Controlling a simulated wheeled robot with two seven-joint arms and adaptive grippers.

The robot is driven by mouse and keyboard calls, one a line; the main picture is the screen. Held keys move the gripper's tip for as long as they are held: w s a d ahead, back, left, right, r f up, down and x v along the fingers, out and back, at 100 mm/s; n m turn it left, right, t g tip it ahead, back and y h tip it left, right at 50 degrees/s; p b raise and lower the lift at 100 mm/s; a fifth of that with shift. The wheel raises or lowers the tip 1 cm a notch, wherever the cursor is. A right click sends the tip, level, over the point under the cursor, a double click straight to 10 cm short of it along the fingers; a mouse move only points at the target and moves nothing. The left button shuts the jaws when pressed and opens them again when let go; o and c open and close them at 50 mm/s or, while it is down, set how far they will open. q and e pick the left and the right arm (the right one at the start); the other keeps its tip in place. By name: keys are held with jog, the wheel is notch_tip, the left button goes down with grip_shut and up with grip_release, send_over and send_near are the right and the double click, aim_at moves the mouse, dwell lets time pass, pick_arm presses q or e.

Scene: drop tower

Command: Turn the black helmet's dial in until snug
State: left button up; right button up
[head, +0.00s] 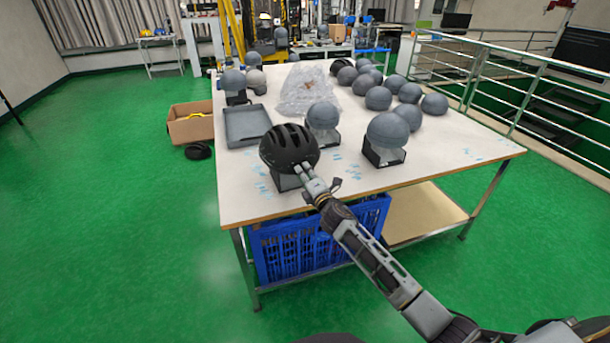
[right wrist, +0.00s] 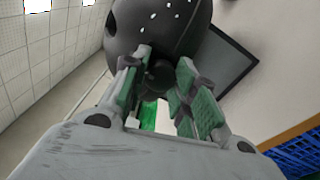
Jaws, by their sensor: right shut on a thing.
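The black helmet (head: 289,146) sits on a dark stand (head: 287,182) near the front left edge of the table. It also shows in the right wrist view (right wrist: 180,22), close in front of the fingers. My right gripper (head: 303,172) reaches the helmet's lower edge from the front. In the right wrist view its fingers (right wrist: 160,82) are shut on a small dark part at the helmet's rim, which looks like the dial (right wrist: 158,76). The fingers mostly hide that part. My left gripper is not in view.
Grey helmet-like domes on stands (head: 388,134) (head: 322,119) stand to the right of the black helmet. A grey tray (head: 247,138) lies behind it. A crumpled clear plastic heap (head: 306,90) and several loose grey domes (head: 378,98) are farther back. A blue crate (head: 290,252) is under the table (head: 450,158).

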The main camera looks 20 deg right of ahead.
jog(key=shift+f, duration=0.1)
jog(key=o, duration=1.1)
jog(key=shift+c, duration=0.2)
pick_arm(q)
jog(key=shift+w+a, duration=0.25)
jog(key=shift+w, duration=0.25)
pick_arm(e)
jog(key=s+d, duration=0.1)
jog(key=s, duration=1.1)
jog(key=shift+d, duration=0.25)
jog(key=shift+f+m, duration=0.1)
jog(key=shift+m, duration=0.2)
